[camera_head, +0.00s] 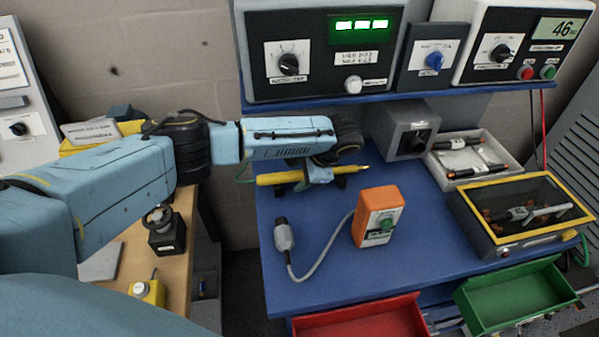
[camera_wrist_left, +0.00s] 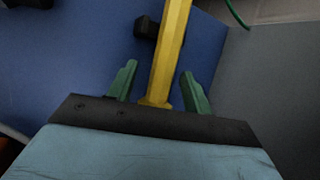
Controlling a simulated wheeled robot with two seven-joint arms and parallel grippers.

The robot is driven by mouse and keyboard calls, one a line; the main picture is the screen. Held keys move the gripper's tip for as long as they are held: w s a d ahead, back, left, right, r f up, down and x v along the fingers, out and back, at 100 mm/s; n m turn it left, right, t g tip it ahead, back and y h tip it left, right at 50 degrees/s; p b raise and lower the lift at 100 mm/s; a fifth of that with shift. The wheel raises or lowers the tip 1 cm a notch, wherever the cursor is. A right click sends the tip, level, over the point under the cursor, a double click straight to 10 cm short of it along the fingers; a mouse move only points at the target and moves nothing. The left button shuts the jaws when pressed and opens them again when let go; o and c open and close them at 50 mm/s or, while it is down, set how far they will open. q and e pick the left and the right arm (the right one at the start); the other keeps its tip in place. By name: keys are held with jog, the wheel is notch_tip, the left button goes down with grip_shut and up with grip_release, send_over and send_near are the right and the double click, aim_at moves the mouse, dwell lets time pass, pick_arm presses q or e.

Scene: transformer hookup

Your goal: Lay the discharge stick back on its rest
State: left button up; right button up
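The yellow discharge stick (camera_head: 280,178) lies level, low over the back left of the blue bench top, with a pointed end to the right. It also shows in the left wrist view (camera_wrist_left: 171,50), running down between the fingers. Dark rest blocks (camera_head: 341,182) show under it, one beside the stick in the wrist view (camera_wrist_left: 146,28). Whether the stick fully bears on them I cannot tell. My left gripper (camera_head: 320,173) is over the stick. In the wrist view its green fingers (camera_wrist_left: 158,88) are open, with gaps on both sides of the stick. My right gripper is out of view.
An orange box with a green button (camera_head: 379,217) and a grey cabled probe (camera_head: 284,235) stand on the bench in front. A grey box (camera_head: 402,128) is behind right. A yellow-rimmed case (camera_head: 494,247) and white tray (camera_head: 484,176) are right. The instrument shelf (camera_head: 300,103) overhangs behind.

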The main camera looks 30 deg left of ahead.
pick_arm(q)
jog(key=p+v, duration=0.2)
jog(key=v, duration=1.1)
jog(key=shift+r, duration=0.2)
jog(key=shift+s, duration=0.1)
